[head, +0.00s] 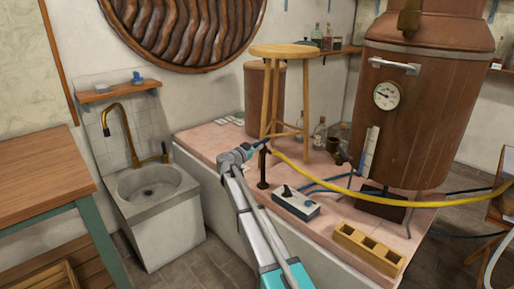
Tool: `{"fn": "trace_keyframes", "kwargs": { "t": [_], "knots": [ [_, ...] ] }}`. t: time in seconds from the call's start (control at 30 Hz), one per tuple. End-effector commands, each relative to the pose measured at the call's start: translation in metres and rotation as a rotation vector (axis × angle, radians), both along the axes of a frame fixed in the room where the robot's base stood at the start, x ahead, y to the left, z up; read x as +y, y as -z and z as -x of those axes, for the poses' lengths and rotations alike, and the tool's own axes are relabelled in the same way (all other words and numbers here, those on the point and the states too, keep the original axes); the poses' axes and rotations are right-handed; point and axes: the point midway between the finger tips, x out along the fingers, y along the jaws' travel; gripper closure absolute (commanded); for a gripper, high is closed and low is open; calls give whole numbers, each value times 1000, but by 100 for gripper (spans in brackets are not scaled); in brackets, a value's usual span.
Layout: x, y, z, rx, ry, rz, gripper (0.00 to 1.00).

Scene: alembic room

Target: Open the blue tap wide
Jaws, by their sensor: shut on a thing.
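My gripper (261,145) is at the top of a thin dark standpipe (263,172) on the pink tiled platform, near the picture's middle. Its jaws are shut at the pipe's top, where the blue tap sits. The tap is mostly hidden by the jaws and very small here, so its handle's angle cannot be told.
A box with a black knob (296,203) and a yellow brick with holes (369,248) lie on the platform (210,143). A wooden stool (284,52) stands behind the gripper. A sink (150,190) with a brass tap and a wooden table (40,165) are at left. Blue hoses cross the platform.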

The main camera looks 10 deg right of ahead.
Motion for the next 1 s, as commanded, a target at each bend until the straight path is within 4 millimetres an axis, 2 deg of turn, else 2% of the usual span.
{"fn": "trace_keyframes", "kwargs": {
  "t": [0.47,0.5,0.67,0.7,1.0],
  "knots": [
    [-2,0,0,0,25,2,100],
    [-2,0,0,0,25,2,71],
    [-2,0,0,0,24,2,42],
    [-2,0,0,0,23,1,39],
    [-1,0,0,-1,21,1,39]
  ]
}}
